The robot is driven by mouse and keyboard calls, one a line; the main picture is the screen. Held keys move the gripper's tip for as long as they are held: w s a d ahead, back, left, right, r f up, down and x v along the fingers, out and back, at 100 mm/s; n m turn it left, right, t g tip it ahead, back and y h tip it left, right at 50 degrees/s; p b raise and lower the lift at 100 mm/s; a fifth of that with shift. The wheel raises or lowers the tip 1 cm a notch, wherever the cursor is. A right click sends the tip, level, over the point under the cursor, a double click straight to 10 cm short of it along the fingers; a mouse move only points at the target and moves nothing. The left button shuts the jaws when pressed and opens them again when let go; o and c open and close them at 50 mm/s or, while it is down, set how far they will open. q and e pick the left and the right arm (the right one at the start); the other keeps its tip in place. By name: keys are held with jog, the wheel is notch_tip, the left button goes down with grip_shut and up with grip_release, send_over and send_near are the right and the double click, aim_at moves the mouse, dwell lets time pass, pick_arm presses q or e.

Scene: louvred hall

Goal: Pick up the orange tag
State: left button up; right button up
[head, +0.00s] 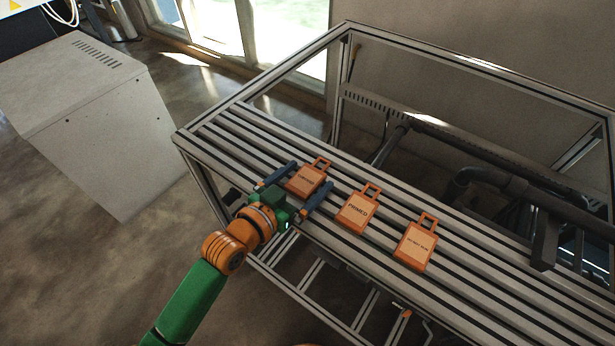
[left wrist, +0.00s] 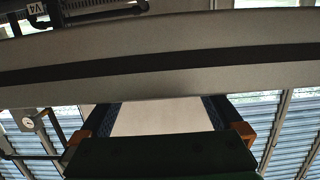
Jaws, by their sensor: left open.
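Three orange tags with looped tops lie flat on the slatted metal rack (head: 225,135). The left tag (head: 305,181) has small print I cannot read. The middle tag (head: 357,211) reads PRIMED. The right tag (head: 415,246) has small, unclear print. My left gripper (head: 311,174) is open, its two blue fingers on either side of the left tag, with no clear contact visible. In the left wrist view the open fingers (left wrist: 162,108) flank a pale surface; I cannot make out a tag there. My right gripper is not in view.
A grey cabinet (head: 95,125) stands on the floor to the left. The rack's metal frame (head: 470,60) rises behind the slats, with dark pipes (head: 490,178) inside it. Bare slats show at the rack's left end.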

pick_arm(q)
jog(key=shift+s+a, duration=0.1)
jog(key=shift+s, duration=0.05)
jog(key=c, duration=0.5)
jog(key=shift+r, duration=0.1)
jog(key=c, duration=0.8)
